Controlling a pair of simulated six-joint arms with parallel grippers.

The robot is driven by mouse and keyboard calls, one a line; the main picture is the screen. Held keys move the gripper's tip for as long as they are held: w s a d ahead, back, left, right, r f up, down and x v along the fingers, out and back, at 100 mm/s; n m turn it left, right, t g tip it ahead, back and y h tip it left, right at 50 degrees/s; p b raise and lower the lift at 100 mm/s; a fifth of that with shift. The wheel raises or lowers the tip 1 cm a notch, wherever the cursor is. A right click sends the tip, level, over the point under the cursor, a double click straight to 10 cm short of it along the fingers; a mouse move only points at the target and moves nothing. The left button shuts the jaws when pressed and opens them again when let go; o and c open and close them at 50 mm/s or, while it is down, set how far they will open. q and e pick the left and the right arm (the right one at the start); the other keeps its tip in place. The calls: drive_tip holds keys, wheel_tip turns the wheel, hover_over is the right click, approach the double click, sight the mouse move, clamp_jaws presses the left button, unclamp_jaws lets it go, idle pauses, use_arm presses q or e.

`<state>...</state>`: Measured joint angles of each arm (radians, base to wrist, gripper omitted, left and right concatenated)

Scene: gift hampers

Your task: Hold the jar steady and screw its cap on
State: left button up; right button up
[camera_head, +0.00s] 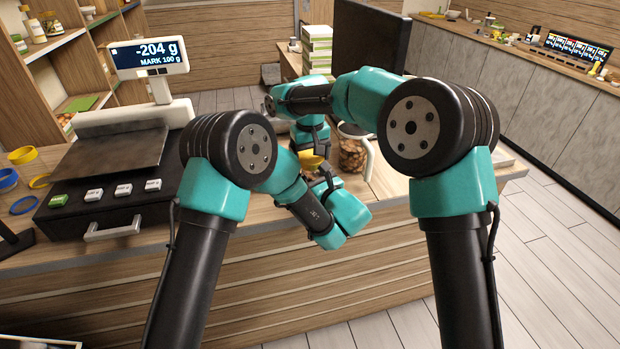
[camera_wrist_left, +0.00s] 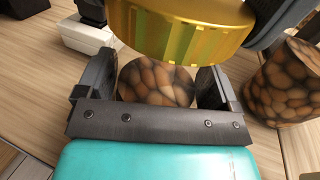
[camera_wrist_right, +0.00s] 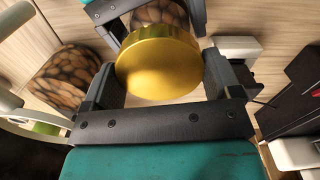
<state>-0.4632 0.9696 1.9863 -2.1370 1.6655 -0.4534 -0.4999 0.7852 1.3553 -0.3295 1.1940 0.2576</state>
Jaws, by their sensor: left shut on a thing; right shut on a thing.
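The jar (camera_wrist_left: 157,84), filled with brown nut-like pieces, stands between the fingers of my left gripper (camera_wrist_left: 153,90), which is shut on it. The gold cap (camera_wrist_right: 158,64) with a ribbed side is between the fingers of my right gripper (camera_wrist_right: 157,80), which is shut on it. In the left wrist view the cap (camera_wrist_left: 180,30) is over the jar's top and hides its mouth. I cannot tell whether cap and jar touch. In the head view the cap is a small yellow patch (camera_head: 311,159), and my grippers hide most of the held jar.
A second jar of similar contents (camera_head: 352,154) stands just right of the grippers, close to them. It also shows in the right wrist view (camera_wrist_right: 68,78). A scale (camera_head: 110,155) reading -204 g is on the left of the counter. Yellow and blue rings lie at the far left.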

drive_tip(key=m, duration=0.8)
drive_tip(key=shift+m, duration=0.4)
drive_tip(key=o, duration=0.8)
drive_tip(key=shift+o, duration=0.2)
drive_tip(key=shift+r, duration=0.1)
drive_tip(key=shift+r, duration=2.15)
